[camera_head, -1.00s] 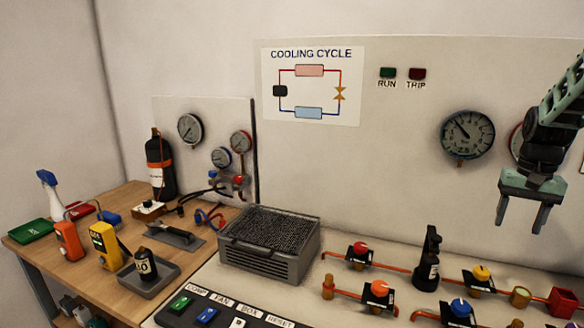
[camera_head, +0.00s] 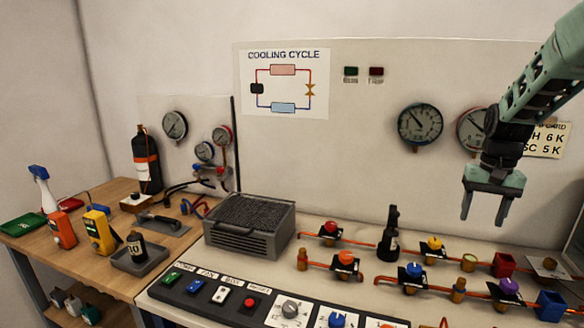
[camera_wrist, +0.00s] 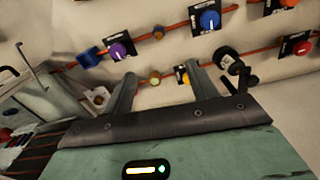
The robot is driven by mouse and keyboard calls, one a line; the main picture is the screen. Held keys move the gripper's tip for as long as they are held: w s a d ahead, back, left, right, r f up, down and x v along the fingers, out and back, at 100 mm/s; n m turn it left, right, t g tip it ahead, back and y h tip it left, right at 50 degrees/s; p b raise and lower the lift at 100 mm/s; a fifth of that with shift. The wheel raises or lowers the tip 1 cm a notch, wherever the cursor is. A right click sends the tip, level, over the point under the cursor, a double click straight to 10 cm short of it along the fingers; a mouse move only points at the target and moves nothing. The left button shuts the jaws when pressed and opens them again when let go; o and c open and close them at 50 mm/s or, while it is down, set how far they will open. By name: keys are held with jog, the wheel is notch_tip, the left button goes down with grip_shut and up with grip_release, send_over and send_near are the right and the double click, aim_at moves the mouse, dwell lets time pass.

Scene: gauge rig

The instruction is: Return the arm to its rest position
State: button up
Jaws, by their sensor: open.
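My gripper (camera_head: 487,207) hangs at the right side of the head view, fingers pointing down and apart with nothing between them. It is in the air in front of the back panel, near the two large gauges. In the wrist view my gripper (camera_wrist: 160,85) shows two separated fingers, also empty. My green arm comes down from the upper right corner of the head view, and its base is out of frame. Below the gripper are the red cup (camera_head: 503,265) and the yellow-knobbed valve (camera_head: 434,244) on the pipe rig, with a clear gap between.
Pipes carry several coloured valves, including a blue knob (camera_head: 414,270) and a purple knob (camera_head: 509,286). A grey finned box (camera_head: 249,226) sits left of the rig.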

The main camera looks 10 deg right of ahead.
jog(key=s+a+n, duration=0.3)
jog(key=a+n, duration=0.3)
jog(key=a, duration=1.9)
jog(key=s+a+f+n, duration=0.1)
jog(key=s+a+n, duration=0.3)
jog(key=s+a, duration=0.4)
jog(key=s+a+f+n, duration=0.1)
jog(key=s+a+n, duration=0.4)
jog(key=s+a, duration=0.3)
jog(key=s, duration=0.4)
jog(key=shift+s+f, duration=0.15)
jog(key=shift+s, duration=0.2)
